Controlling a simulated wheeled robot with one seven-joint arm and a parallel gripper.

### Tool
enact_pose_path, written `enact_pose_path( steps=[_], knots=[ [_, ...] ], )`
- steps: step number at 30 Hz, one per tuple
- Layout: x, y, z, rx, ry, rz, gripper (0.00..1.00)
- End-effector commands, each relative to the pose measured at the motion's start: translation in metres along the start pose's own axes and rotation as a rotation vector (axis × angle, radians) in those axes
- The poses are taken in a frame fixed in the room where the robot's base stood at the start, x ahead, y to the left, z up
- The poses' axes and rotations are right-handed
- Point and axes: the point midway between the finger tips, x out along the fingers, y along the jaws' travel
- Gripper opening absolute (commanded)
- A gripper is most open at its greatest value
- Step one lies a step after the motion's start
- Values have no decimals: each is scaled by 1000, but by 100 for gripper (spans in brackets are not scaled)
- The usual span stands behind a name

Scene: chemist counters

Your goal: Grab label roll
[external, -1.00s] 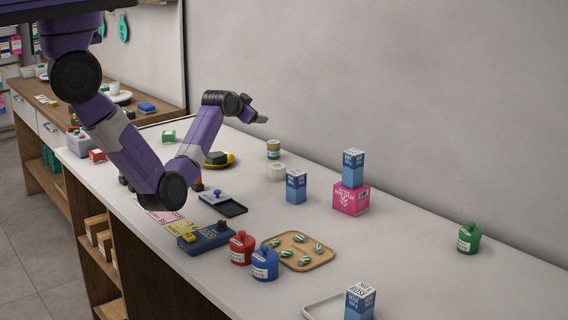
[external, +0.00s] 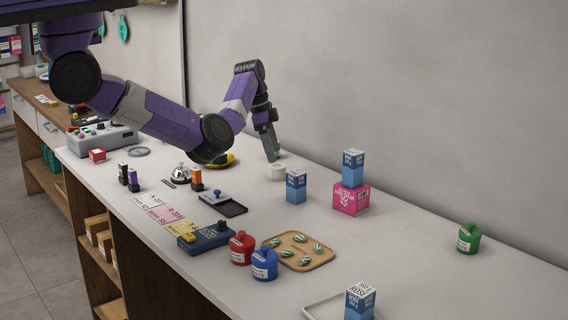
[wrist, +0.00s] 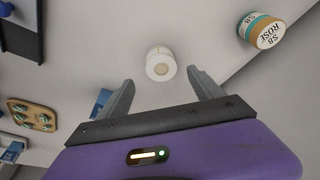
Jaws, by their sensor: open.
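The label roll, a small white roll with a tan core, stands on the white counter in the external view (external: 277,172). It also shows in the wrist view (wrist: 160,64), just beyond and roughly between my fingertips. My gripper (external: 272,158) points down at the roll from above, and its fingers overlap the roll's upper edge in the external view. In the wrist view my gripper (wrist: 160,79) is open, with nothing between its fingers.
A blue box (external: 296,186) stands close on the right. A pink box (external: 351,200) bears another blue box. A black-and-grey tray (external: 222,203) lies nearer the front.

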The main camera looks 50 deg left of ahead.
Motion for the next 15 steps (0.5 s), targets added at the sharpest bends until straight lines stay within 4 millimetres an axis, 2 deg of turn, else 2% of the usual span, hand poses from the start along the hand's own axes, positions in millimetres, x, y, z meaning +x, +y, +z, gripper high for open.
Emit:
enact_pose_path(
  steps=[15],
  knots=[
    [61, -2, 3, -3, 0, -1, 76]
  ],
)
